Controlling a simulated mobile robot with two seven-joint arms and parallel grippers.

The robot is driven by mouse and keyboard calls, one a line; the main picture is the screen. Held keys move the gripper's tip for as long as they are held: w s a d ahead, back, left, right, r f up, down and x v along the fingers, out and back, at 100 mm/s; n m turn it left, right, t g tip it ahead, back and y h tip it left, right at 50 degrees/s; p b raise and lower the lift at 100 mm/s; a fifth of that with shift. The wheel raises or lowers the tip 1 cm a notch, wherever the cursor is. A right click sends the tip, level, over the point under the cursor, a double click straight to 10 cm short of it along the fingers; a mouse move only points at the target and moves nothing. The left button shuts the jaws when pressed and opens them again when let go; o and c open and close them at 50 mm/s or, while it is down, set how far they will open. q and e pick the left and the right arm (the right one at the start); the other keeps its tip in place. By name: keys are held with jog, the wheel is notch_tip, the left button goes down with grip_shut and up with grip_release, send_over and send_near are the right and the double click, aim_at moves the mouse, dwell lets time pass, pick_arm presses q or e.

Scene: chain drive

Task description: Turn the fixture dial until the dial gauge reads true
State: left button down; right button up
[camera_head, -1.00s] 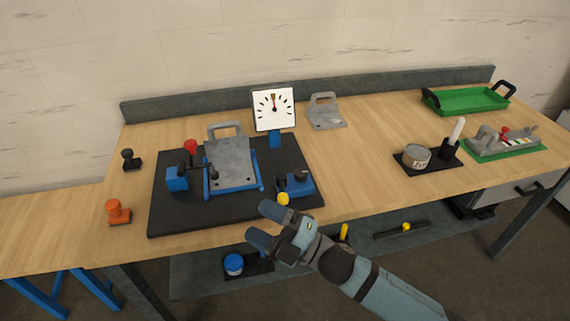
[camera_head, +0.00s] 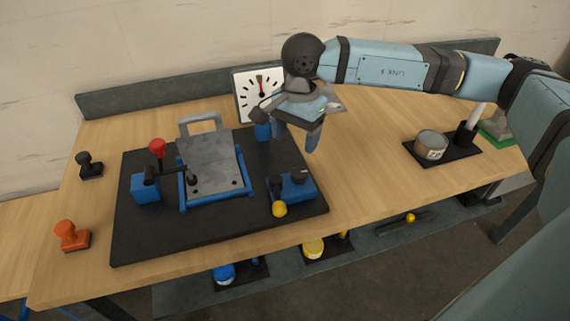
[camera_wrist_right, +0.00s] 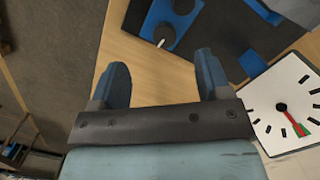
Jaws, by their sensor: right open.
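The dial gauge (camera_head: 243,97) stands behind the fixture, its right side hidden by my right arm in the head view. Its red needle points about straight up. In the right wrist view the gauge (camera_wrist_right: 265,122) shows the needle at a green mark. A blue block (camera_head: 288,195) at the mat's right carries a dark round knob (camera_head: 298,176), probably the fixture dial. The wrist view shows a dark round knob with a white line (camera_wrist_right: 165,38) beyond the fingers. My right gripper (camera_head: 295,135) is open, empty and pointing down, above and behind the knob, apart from it. My left gripper is out of view.
The black mat (camera_head: 150,240) holds a grey plate (camera_head: 212,163) in a blue frame, a red-knobbed lever (camera_head: 157,149) and a yellow ball (camera_head: 279,209). Black (camera_head: 89,165) and orange (camera_head: 72,236) stamp-like objects stand left. A tin (camera_head: 430,145) stands right. Table between is clear.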

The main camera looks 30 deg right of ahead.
aim_at(299, 172)
jog(key=shift+h, duration=0.6)
jog(key=f, duration=0.4)
jog(key=d+f, duration=0.1)
jog(key=f, duration=0.3)
jog(key=w+d+f, duration=0.1)
jog(key=f, duration=0.3)
jog(key=shift+w+d+f+p, duration=0.1)
jog(key=shift+d+f+p, duration=0.05)
jog(key=shift+f+p, duration=0.25)
jog(key=c, duration=0.9)
jog(key=shift+f+n+b, duration=0.15)
jog(key=shift+n+b, duration=0.15)
jog(key=shift+b, duration=0.05)
jog(key=shift+c, duration=0.2)
jog(key=shift+f+n+b, duration=0.15)
jog(key=shift+n+b, duration=0.65)
jog(key=shift+b, duration=0.25)
jog(key=shift+n+b, duration=0.4)
jog(key=shift+n, duration=0.1)
jog(key=shift+r+n, duration=0.3)
jog(key=shift+r, duration=0.05)
